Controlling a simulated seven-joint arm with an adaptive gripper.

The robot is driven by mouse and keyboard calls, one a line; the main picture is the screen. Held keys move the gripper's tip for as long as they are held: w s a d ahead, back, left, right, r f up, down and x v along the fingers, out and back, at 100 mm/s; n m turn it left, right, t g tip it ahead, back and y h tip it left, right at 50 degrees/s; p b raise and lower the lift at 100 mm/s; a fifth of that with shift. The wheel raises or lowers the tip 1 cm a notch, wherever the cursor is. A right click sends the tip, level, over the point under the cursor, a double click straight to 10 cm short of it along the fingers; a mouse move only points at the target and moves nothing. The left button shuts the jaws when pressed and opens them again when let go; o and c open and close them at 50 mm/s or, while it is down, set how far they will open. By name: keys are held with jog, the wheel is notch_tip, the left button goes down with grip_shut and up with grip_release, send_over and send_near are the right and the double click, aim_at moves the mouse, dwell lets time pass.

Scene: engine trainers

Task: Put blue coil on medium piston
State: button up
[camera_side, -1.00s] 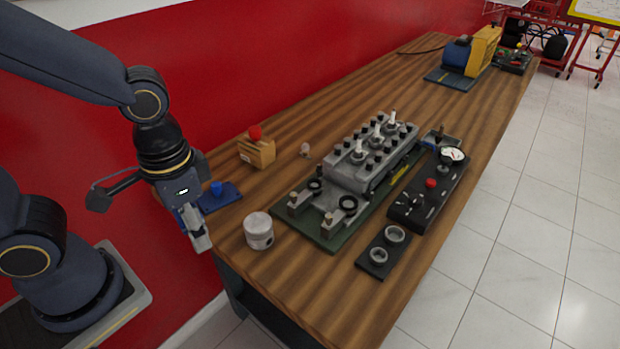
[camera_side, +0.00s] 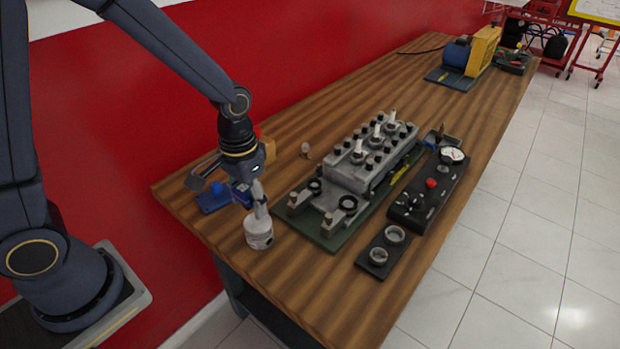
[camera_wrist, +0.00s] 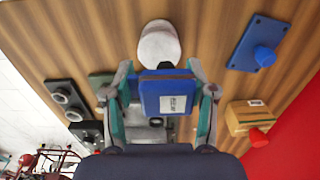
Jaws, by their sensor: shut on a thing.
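My gripper (camera_side: 257,196) is shut on the blue coil (camera_wrist: 165,92), a blue block with a white label. In the wrist view the coil sits between the two fingers (camera_wrist: 161,78). In the side view the coil (camera_side: 241,194) is mostly hidden by my gripper. The medium piston (camera_side: 259,236), a pale grey cylinder, stands upright near the table's front left edge. My gripper is right above the piston in the side view. In the wrist view the piston (camera_wrist: 159,44) is just beyond the coil. I cannot tell whether they touch.
A blue plate with a blue knob (camera_side: 217,190) lies left of my gripper. A black plate with two rings (camera_side: 384,250) lies nearer the front.

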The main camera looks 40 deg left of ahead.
aim_at(257, 222)
jog(key=shift+w+f, duration=0.25)
jog(key=shift+f, duration=0.05)
jog(key=shift+w+f, duration=0.15)
jog(key=shift+f, duration=0.8)
jog(key=shift+w+f, duration=0.15)
jog(key=shift+f, duration=0.75)
jog(key=shift+f, duration=0.1)
jog(key=o, duration=1.3)
